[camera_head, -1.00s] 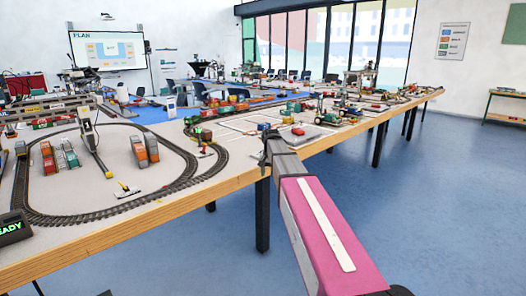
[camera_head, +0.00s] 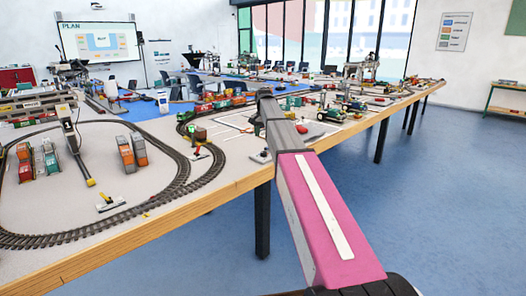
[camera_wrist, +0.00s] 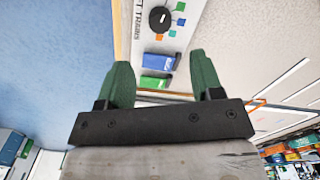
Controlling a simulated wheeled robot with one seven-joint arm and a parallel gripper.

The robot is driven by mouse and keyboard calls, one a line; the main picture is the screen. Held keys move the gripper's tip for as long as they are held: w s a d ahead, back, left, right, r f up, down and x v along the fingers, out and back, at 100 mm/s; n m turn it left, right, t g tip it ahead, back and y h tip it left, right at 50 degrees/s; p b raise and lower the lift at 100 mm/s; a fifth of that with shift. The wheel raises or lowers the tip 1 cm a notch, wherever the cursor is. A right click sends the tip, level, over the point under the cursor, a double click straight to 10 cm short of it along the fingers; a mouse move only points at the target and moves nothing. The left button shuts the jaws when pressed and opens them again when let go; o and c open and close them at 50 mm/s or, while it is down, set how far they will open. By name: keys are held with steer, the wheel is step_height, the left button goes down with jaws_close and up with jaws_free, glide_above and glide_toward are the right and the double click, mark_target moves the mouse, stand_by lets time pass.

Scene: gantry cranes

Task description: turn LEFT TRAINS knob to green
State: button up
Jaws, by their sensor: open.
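In the wrist view, a round black knob (camera_wrist: 159,20) sits on a light panel (camera_wrist: 146,38) near the top edge. Small blue, green and orange squares surround part of it. Lettering ending in "T TRAINS" runs beside it, partly cut off. The knob has a pale mark, but I cannot tell surely which colour it points to. My gripper (camera_wrist: 163,78) is open and empty, its two green fingers apart, below the knob in the picture. In the head view my arm (camera_head: 325,215) reaches over the table edge; its fingers cannot be made out there.
A blue block (camera_wrist: 158,62) and a green block (camera_wrist: 155,82) show between my fingers. The table's wooden edge (camera_head: 150,232) runs beneath my arm. Train track (camera_head: 165,205), wagons (camera_head: 133,152) and a small grey device (camera_head: 261,156) are on the table left of my arm. Blue floor is clear at right.

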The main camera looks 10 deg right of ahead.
mark_target(264, 152)
step_height(264, 152, down, 10)
steer(key=shift+r, duration=0.15)
steer(key=shift+c, duration=0.2)
steer(key=c, duration=0.9)
